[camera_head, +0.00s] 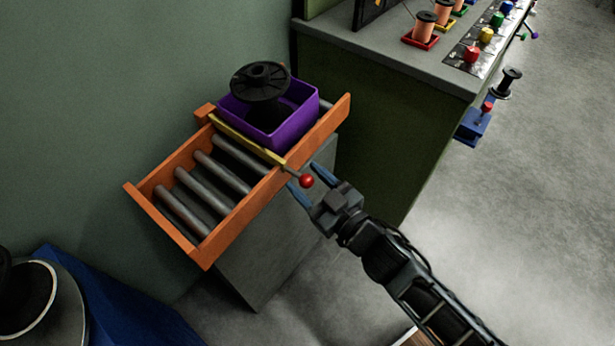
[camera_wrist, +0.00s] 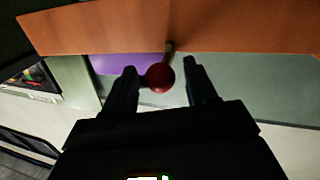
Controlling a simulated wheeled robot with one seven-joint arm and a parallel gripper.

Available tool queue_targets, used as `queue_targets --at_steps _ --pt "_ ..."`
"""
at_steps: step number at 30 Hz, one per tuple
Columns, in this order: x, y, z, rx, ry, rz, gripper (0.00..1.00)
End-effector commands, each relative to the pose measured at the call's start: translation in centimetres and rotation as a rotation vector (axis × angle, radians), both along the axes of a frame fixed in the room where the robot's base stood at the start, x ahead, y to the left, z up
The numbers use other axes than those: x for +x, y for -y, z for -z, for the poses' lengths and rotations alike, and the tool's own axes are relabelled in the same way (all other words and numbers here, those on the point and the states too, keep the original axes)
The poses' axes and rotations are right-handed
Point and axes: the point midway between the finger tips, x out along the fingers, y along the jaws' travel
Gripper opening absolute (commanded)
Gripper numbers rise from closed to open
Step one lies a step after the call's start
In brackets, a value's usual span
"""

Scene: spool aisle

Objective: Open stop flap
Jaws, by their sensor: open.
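The stop flap is a yellow bar (camera_head: 243,138) across the orange roller conveyor (camera_head: 235,204), in front of a purple bin (camera_head: 294,128). A rod from its right end carries a red ball knob (camera_head: 306,181) outside the conveyor's side rail. My gripper (camera_head: 306,180) is open at the knob. The bin holds a black spool (camera_head: 261,82) and rests on the rollers behind the flap. The bar itself is hidden in the wrist view.
The rollers in front of the flap are empty. A grey stand (camera_head: 270,250) supports the conveyor. A green workbench (camera_head: 390,120) with spools and coloured knobs stands at the right. A blue object (camera_head: 110,300) is at lower left. Open floor (camera_head: 530,210) lies on the right.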

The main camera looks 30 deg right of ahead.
Motion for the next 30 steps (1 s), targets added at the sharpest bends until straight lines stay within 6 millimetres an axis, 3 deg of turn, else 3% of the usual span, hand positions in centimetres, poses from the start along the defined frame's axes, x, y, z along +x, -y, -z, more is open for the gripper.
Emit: queue_targets --at_steps 11,27,30 --pt "0.69 -0.07 0.00 0.000 0.000 0.001 0.57" --pt "0.67 -0.07 -0.01 0.000 0.000 0.001 0.06" --pt "0.66 -0.07 -0.01 0.000 0.000 0.001 0.00"
